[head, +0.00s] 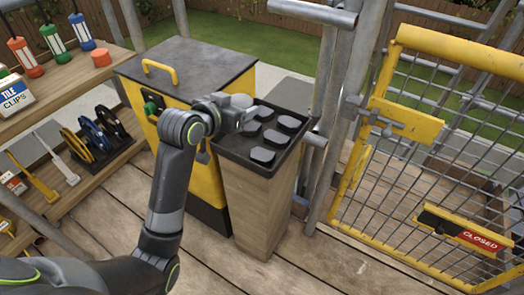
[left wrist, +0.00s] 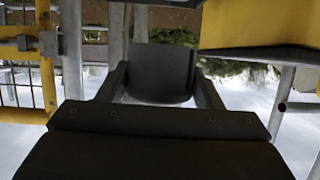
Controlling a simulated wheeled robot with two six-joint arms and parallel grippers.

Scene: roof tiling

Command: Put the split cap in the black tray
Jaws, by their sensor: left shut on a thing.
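The black tray (head: 228,150) sits on top of a wooden stand. Several dark grey caps lie in it, including one near the front (head: 262,155) and one at the right (head: 290,122). My left gripper (head: 245,113) is over the tray's far left part, shut on a grey cap (head: 241,101). In the left wrist view the held cap (left wrist: 160,73) is a dark piece with a rounded edge between the two fingers (left wrist: 160,88). I cannot make out a split in it or in the caps in the tray. My right gripper is not in view.
A yellow cabinet with a dark top (head: 205,62) stands left of the tray. Metal scaffold poles (head: 335,90) rise close to its right. A yellow mesh gate (head: 440,150) with a closed sign is farther right. Wooden shelves (head: 75,85) with tools and clips are at the left.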

